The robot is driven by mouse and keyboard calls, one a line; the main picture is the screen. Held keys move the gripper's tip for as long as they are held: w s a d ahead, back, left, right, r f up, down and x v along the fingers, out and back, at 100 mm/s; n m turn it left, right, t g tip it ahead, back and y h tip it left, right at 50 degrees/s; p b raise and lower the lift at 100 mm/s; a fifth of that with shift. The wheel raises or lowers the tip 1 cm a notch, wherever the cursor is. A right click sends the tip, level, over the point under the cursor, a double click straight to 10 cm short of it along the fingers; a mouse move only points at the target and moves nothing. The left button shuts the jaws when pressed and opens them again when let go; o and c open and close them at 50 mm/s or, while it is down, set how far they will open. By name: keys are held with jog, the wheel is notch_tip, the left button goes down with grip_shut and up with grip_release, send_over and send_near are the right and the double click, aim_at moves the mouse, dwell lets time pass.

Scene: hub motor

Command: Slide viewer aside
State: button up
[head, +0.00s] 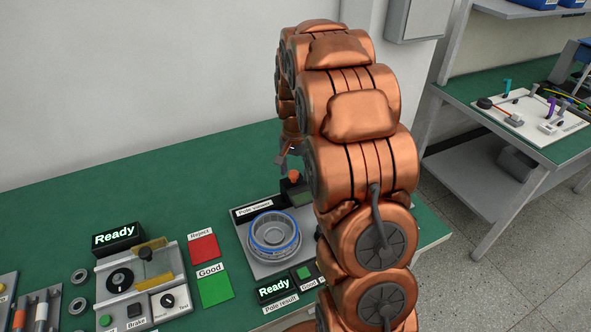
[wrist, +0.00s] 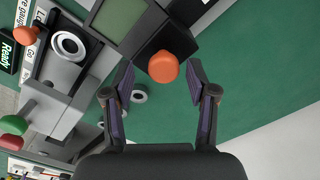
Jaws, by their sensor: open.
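The viewer (head: 303,197) is a dark housing with a greenish screen and an orange knob (head: 294,174), behind the round hub part (head: 273,236) in its grey fixture. In the wrist view the viewer's screen (wrist: 120,18) is at the top, and the orange knob (wrist: 163,67) sits on a dark block to its right. My gripper (wrist: 160,78) is open, with one finger on each side of the knob and a visible gap to both. In the head view my gripper (head: 287,158) is just above the knob. My arm hides the fixture's right side.
A red Reject pad (head: 204,249) and a green Good pad (head: 214,289) lie left of the fixture. A brake test station (head: 138,284) stands farther left. The green bench (head: 150,196) is clear behind them. Another bench (head: 565,143) stands at the right.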

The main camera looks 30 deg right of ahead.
jog(key=shift+r, duration=0.1)
notch_tip(320, 180, up, 12)
dwell(0.6)
dwell(0.4)
